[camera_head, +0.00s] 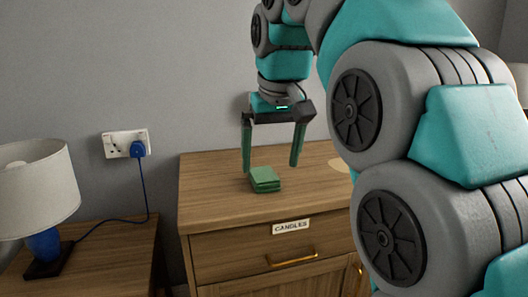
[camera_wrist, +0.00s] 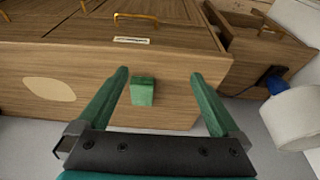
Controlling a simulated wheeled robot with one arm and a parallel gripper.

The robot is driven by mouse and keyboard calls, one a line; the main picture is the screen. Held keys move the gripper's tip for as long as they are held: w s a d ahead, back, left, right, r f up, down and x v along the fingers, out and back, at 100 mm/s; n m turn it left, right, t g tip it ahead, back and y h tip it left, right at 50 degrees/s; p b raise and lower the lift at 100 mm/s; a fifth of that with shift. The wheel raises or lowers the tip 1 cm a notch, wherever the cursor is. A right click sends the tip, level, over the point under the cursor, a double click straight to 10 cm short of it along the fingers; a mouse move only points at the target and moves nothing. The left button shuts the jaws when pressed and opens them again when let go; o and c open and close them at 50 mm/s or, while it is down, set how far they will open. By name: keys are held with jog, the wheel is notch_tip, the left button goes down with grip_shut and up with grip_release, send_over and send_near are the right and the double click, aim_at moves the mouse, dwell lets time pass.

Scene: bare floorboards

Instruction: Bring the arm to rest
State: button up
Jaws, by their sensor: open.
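My gripper (camera_head: 271,160) is open and points down above a wooden cabinet top (camera_head: 215,200). Its two green fingers are spread wide with nothing held between them. A small green stack of flat squares (camera_head: 265,180) lies on the cabinet top below the fingers. In the wrist view my gripper (camera_wrist: 163,88) shows its fingers on either side of the green stack (camera_wrist: 143,92), with a gap to each side. My arm covers the right part of the head view.
The cabinet has a drawer labelled "CANDLES" (camera_head: 291,227). A lower wooden table (camera_head: 110,255) at left holds a lamp (camera_head: 38,190) with a blue cord running to a wall socket (camera_head: 125,144). A pale oval (camera_wrist: 48,89) lies on the cabinet top.

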jog(key=s+d+f+m+g, duration=0.1)
jog(key=s+d+f, duration=0.3)
jog(key=s+f, duration=0.5)
jog(key=s+d+f+m+g, duration=0.1)
jog(key=s+d+f+g, duration=0.1)
jog(key=s+d+f, duration=0.3)
jog(key=s+d+f+m+g+h, duration=0.1)
jog(key=s+d+f, duration=0.3)
jog(key=s+f, duration=0.9)
notch_tip(320, 180, down, 5)
jog(key=shift+s+d+r+g, duration=0.1)
jog(key=shift+s+d+g, duration=0.25)
jog(key=shift+g, duration=0.15)
